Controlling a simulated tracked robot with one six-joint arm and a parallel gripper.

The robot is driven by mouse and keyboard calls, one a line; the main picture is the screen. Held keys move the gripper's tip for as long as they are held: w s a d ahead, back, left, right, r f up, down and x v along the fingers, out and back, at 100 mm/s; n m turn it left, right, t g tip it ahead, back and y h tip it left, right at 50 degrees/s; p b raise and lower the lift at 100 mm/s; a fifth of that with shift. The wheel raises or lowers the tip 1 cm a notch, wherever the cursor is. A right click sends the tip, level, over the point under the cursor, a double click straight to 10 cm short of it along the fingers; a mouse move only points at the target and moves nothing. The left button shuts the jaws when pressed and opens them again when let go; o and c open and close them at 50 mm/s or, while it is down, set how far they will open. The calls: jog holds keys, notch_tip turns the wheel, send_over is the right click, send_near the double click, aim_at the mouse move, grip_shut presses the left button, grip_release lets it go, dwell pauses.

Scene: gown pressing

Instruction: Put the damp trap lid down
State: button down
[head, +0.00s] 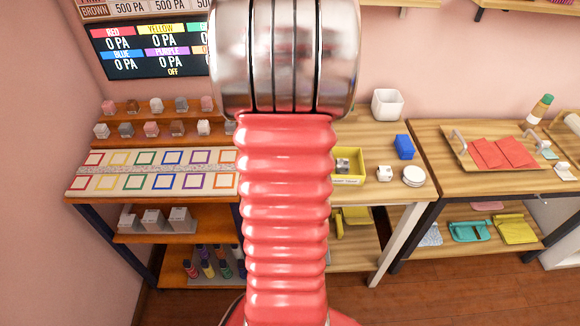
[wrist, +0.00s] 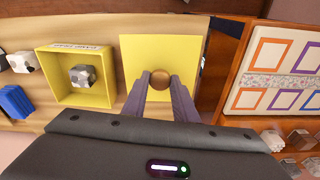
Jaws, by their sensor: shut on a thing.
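The damp trap lid (wrist: 158,50) is a flat yellow square with a round brown knob (wrist: 160,77). My gripper (wrist: 160,84) is shut on the knob, with one finger on each side. The lid is beside the open yellow box (wrist: 110,99), over the wooden table; I cannot tell whether it touches the top. The box holds a small grey and white block (wrist: 83,76) and also shows in the head view (head: 348,181). My arm hides the lid and gripper in the head view.
A blue item (head: 403,147), a small white block (head: 384,174) and white discs (head: 414,176) stand right of the box. A board with coloured square outlines (head: 150,171) lies on the left bench. A tray with red cloths (head: 500,152) is at the right.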

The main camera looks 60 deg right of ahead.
jog(key=shift+f, duration=0.1)
jog(key=shift+f, duration=1.8)
jog(key=shift+f, duration=0.1)
jog(key=c, duration=1.4)
grip_release()
jog(key=shift+c, duration=0.2)
notch_tip(320, 180, up, 12)
jog(key=a, duration=0.1)
jog(key=shift+s+a, duration=0.2)
jog(key=shift+s, duration=0.05)
jog(key=shift+w, duration=0.1)
